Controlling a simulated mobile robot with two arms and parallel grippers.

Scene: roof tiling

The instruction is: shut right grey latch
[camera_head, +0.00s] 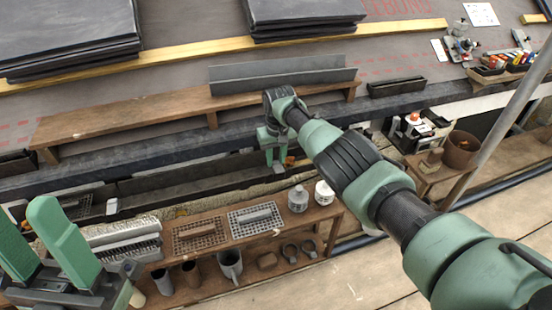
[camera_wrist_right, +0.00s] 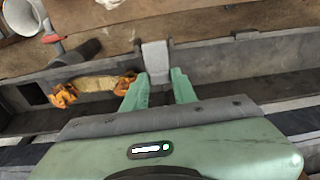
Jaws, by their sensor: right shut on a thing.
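The grey latch (camera_wrist_right: 156,56) is a small block-like tab on the rim of the dark grey trough (camera_wrist_right: 215,62), upright in the right wrist view. My right gripper (camera_wrist_right: 158,84) has one green finger on each side of its lower part and is shut on it. In the head view my right gripper (camera_head: 274,154) reaches down over the trough (camera_head: 160,180), and I cannot make out the latch behind it. My left gripper (camera_head: 24,215) is at the lower left, its two green fingers wide apart and empty, away from the trough.
A wooden shelf (camera_head: 330,212) with grates, pots and mugs stands in front. A plank bench (camera_head: 130,117) with a grey strip runs behind. Stacked dark slates (camera_head: 70,30) lie at the back left.

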